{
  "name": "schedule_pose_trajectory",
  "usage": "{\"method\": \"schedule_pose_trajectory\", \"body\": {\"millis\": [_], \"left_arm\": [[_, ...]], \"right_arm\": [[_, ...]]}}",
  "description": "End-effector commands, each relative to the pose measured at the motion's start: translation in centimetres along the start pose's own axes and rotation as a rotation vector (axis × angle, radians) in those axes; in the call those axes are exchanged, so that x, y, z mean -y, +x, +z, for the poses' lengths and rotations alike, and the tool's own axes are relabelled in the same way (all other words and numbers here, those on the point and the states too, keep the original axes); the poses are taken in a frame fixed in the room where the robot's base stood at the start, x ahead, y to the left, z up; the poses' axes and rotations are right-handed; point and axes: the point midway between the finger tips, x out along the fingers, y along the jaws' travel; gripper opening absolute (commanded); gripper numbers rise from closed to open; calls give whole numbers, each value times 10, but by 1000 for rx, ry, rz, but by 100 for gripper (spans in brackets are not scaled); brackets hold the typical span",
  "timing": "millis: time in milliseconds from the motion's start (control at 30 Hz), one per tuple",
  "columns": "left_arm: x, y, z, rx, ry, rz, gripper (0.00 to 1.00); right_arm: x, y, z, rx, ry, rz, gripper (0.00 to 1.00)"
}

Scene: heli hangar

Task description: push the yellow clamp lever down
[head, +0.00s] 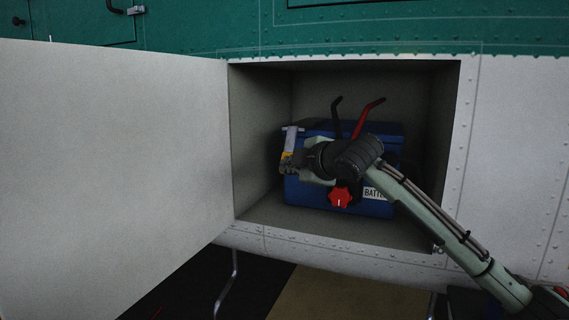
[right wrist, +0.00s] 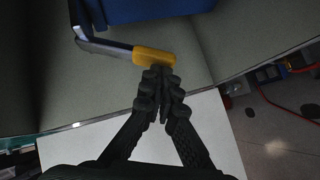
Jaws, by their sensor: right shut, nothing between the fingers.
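The yellow clamp lever (head: 288,156) is at the left front of the blue battery box, with its grey metal arm (head: 292,131) above the yellow grip. In the right wrist view the yellow grip (right wrist: 153,56) ends the grey metal arm (right wrist: 105,46). My right gripper (head: 287,168) is inside the compartment at the lower part of the yellow grip. Its fingers are shut and empty, with the fingertips (right wrist: 160,78) right at the grip; I cannot tell if they touch. My gripper hides part of the lever in the head view. My left gripper is not in view.
The blue battery box (head: 300,192) sits in the open compartment, with a red knob (head: 339,197) in front and black (head: 336,117) and red (head: 366,118) cables rising on top. A large white door (head: 120,150) stands open at the left. My right arm crosses the compartment's lower right edge.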

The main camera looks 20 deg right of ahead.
Motion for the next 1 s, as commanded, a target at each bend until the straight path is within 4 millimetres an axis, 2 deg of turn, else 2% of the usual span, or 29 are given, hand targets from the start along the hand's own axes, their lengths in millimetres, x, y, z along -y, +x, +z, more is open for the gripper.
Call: {"method": "schedule_pose_trajectory", "body": {"millis": [100,333,500,1000], "left_arm": [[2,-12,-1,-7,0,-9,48],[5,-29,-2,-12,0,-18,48],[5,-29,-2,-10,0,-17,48],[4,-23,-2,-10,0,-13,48]], "right_arm": [[8,9,10,2,-77,72,0],[9,22,22,2,-206,202,0],[7,28,28,2,-262,261,0],[7,36,36,2,-257,258,0]]}}
